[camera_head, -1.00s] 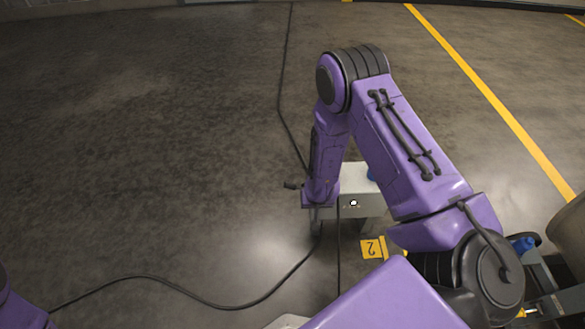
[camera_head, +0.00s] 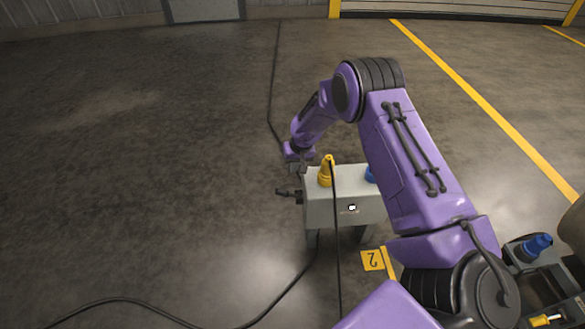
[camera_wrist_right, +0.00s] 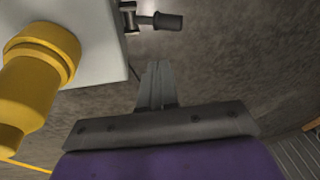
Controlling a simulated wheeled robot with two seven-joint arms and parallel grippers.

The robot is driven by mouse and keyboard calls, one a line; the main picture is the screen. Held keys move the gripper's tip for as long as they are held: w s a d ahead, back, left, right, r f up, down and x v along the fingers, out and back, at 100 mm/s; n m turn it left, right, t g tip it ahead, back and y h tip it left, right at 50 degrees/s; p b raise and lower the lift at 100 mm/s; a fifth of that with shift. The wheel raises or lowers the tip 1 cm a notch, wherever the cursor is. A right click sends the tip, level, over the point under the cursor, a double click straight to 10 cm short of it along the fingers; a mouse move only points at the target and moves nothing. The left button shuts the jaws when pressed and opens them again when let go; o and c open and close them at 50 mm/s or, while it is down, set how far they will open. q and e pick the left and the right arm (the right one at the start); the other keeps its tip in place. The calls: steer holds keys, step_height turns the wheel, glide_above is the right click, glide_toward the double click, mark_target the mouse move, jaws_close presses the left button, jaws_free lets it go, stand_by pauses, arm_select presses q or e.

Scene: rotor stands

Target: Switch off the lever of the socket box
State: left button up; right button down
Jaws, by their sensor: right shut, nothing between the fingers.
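The grey socket box (camera_head: 325,211) stands on legs in the middle of the head view. Its dark lever (camera_head: 286,193) sticks out from the left side; in the right wrist view the lever (camera_wrist_right: 166,21) shows at the top, beside the box's corner. My right gripper (camera_head: 298,168) is behind the box's left end, partly hidden in the head view. In the right wrist view its fingers (camera_wrist_right: 157,68) are shut and empty, below the lever and apart from it. My left gripper is out of view.
A yellow plug (camera_head: 326,175) with a black cable stands on the box's top, close to my right gripper; it is large in the wrist view (camera_wrist_right: 40,70). A blue plug (camera_head: 370,175) is partly hidden by my arm. The floor left of the box is clear apart from cables.

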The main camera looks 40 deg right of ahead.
steer(key=b, duration=0.2)
glide_above(286, 191)
steer(key=d, duration=0.2)
steer(key=s+d+x, duration=0.1)
steer(key=x, duration=0.5)
steer(key=shift+a+f, duration=0.95)
steer(key=shift+f, duration=0.25)
steer(key=shift+a+f, duration=0.35)
steer(key=shift+f, duration=0.1)
